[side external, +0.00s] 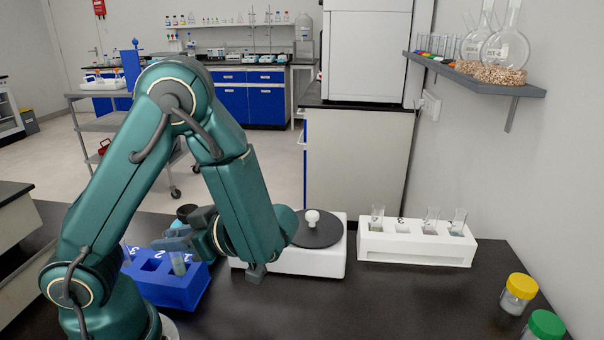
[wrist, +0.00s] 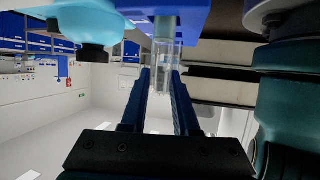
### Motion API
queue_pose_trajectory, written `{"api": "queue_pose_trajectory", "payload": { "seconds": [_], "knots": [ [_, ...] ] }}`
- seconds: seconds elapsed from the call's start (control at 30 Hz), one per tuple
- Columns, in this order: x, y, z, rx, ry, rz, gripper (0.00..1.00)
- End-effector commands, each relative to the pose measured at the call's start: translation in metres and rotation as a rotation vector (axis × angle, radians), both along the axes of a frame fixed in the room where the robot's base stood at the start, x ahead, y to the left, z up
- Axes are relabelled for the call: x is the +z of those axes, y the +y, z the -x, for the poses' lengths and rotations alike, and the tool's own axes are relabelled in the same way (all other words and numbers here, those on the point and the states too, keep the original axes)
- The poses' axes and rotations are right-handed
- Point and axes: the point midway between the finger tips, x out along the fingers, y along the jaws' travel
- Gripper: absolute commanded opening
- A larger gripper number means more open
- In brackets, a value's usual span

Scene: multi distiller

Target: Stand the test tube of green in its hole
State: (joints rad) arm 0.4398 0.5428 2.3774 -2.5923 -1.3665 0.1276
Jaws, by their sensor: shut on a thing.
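A clear test tube (side external: 179,264) with pale blue-green contents is between the fingers of my gripper (side external: 178,243). It looks upright at the blue rack (side external: 172,290), with its lower part at a hole; how deep it sits I cannot tell. In the wrist view, which is upside down, my gripper (wrist: 160,85) is shut on the clear upper part of the test tube (wrist: 164,58). The tube's coloured lower end meets the blue rack (wrist: 197,16) at the top of the picture. Another tube stands at the rack's left end, near the mark 3, partly hidden.
A white device with a dark round plate (side external: 319,229) stands right of the blue rack, partly behind my arm. A white rack (side external: 418,251) with several glass tubes is farther right. Yellow-lidded (side external: 518,294) and green-lidded (side external: 544,326) jars stand at the right edge. The front middle table is clear.

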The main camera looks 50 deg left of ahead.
Motion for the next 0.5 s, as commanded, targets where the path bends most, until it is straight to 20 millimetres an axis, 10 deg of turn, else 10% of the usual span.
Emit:
{"api": "queue_pose_trajectory", "payload": {
  "seconds": [0.5],
  "knots": [
    [-0.02, 0.0, 0.0, 0.001, 0.001, -0.002, 0.0]
  ]
}}
